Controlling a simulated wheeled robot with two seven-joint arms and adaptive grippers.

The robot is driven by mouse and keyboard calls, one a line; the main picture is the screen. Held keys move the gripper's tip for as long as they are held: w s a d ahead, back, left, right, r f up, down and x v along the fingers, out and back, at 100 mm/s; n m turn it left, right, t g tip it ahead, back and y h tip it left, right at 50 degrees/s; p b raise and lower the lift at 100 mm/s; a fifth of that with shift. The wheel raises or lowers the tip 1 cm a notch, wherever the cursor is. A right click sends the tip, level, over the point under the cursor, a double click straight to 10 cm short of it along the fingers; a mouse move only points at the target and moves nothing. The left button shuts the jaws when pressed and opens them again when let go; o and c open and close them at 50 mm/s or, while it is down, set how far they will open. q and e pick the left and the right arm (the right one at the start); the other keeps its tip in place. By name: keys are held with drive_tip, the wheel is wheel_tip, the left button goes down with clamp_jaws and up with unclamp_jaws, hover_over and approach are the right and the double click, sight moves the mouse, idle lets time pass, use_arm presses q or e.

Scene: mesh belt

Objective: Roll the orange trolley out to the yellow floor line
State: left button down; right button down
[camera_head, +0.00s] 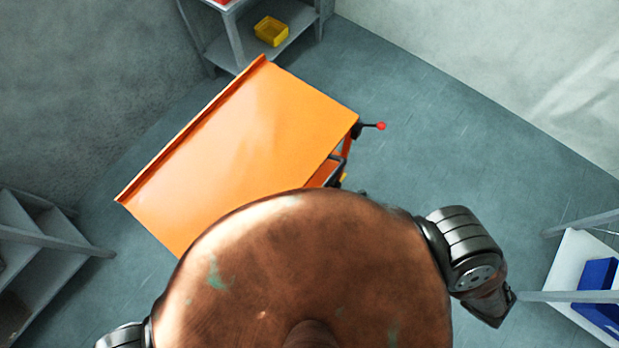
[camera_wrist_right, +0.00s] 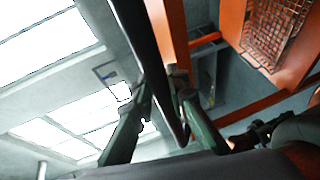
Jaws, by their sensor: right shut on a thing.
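The orange trolley (camera_head: 240,145) stands at an angle left of centre in the head view, with a flat top and a raised lip along its far left edge. My copper-coloured body hides its near side. A dark handle (camera_head: 337,170) shows at its right end, and its black bar (camera_wrist_right: 143,45) crosses the right wrist view. My right gripper (camera_wrist_right: 163,98) is shut on this bar, with a finger on each side. The head view does not clearly show that gripper. My left gripper is out of view. No yellow floor line shows in either view.
A grey shelf with a yellow bin (camera_head: 271,31) stands close behind the trolley. Another grey shelf (camera_head: 45,240) is at the left. A white-topped rack with a blue bin (camera_head: 598,280) is at the right. The floor (camera_head: 450,140) right of the trolley is clear.

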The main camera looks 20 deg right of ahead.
idle(0.3)
drive_tip(key=c, duration=1.8)
unclamp_jaws()
drive_tip(key=shift+c, duration=0.2)
drive_tip(key=shift+d, duration=0.1)
drive_tip(key=v, duration=1.2)
